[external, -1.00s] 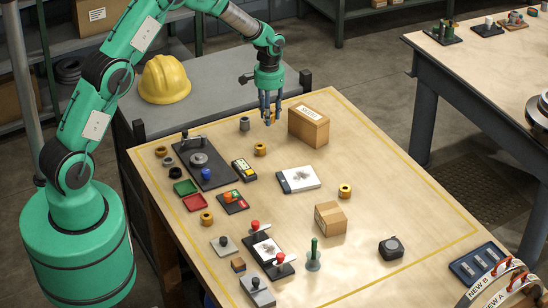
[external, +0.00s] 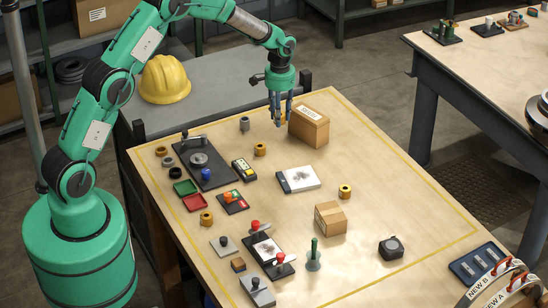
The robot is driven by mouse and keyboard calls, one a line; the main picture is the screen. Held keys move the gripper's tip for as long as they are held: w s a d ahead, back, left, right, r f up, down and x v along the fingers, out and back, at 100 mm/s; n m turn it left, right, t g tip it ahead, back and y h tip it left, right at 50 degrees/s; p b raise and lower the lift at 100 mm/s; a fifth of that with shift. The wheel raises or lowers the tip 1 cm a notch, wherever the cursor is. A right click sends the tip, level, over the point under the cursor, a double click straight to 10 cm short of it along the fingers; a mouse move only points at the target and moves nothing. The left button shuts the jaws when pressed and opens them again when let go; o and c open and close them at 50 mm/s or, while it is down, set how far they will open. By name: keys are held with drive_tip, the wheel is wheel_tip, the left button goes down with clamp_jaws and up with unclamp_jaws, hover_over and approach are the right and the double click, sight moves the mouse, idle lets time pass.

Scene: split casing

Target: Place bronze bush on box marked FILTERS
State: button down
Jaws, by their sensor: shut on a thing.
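My gripper (external: 279,119) points down beside the left face of a cardboard box (external: 311,131) with a white label on top, at the back of the wooden table. The label's print is too small to read. My gripper is shut on a small bronze bush (external: 284,118), which is mostly hidden by the fingers. I cannot tell if it touches the box. A second, smaller cardboard box (external: 330,220) sits near the table's middle; no marking is legible on it.
Other bronze or brass rings stand at the table's back (external: 260,149), right (external: 345,190) and left (external: 207,218). A grey bush (external: 244,123) stands left of my gripper. A black fixture plate (external: 215,176) and a white-topped pad (external: 298,179) lie nearby.

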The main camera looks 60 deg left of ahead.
drive_tip(key=shift+w+r, duration=0.1)
drive_tip(key=shift+w, duration=0.1)
idle(0.3)
drive_tip(key=p, duration=0.2)
hover_over(313, 117)
drive_tip(key=shift+w+f, duration=0.1)
drive_tip(key=shift+f, duration=0.65)
idle(0.4)
drive_tip(key=shift+f, duration=1.75)
drive_tip(key=shift+f, duration=0.1)
